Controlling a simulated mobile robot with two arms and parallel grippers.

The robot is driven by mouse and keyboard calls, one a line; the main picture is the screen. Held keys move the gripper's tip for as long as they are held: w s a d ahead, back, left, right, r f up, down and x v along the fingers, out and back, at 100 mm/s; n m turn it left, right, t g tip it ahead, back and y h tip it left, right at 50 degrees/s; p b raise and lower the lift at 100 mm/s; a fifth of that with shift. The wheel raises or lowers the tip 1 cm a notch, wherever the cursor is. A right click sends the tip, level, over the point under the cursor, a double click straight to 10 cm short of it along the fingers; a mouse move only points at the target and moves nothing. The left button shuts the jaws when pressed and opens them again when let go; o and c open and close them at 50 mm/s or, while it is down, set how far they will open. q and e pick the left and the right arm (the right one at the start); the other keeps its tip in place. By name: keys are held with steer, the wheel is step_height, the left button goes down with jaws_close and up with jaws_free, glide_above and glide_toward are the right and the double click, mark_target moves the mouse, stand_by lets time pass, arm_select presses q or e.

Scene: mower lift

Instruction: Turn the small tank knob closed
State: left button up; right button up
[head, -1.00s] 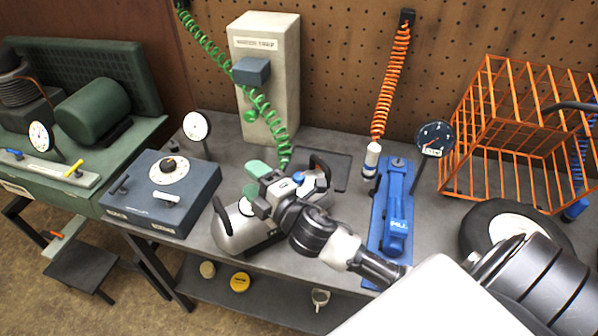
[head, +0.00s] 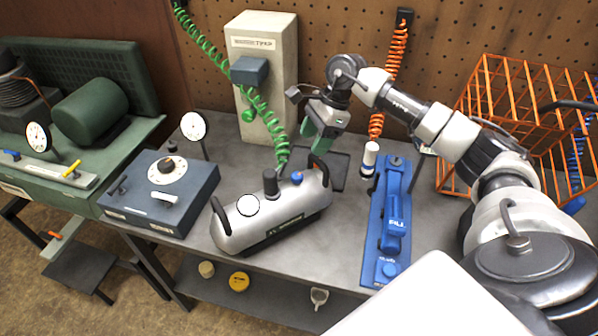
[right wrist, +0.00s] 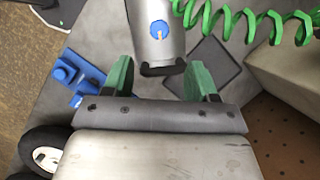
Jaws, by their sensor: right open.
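The silver tank (head: 275,222) lies on the grey bench with a black handle at each end and a white dial on its left part. The small blue knob (head: 297,178) is on the tank's top near the right end. It also shows in the right wrist view (right wrist: 159,30), with a yellow-orange mark pointing along the tank. My right gripper (head: 322,136), with green fingers, is raised behind the tank's right end. In the right wrist view its open fingers (right wrist: 160,76) stand apart on both sides of the tank's end handle, with the knob beyond them. My left gripper is not in view.
The green coiled hose (head: 262,108) runs down to a dark fitting (head: 270,182) on the tank. A blue-grey control box (head: 195,205) stands left, and a blue pump (head: 393,225) right. A beige water trap (head: 275,95) and an orange wire basket (head: 480,100) are behind.

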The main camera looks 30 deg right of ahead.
mark_target(298, 175)
steer(key=p+x, duration=0.3)
steer(key=x, duration=0.6)
steer(key=shift+s+f, duration=0.1)
steer(key=shift+f, duration=0.2)
steer(key=shift+a+f, duration=0.25)
steer(key=shift+f, duration=0.25)
steer(key=c, duration=0.9)
steer(key=shift+c, duration=0.2)
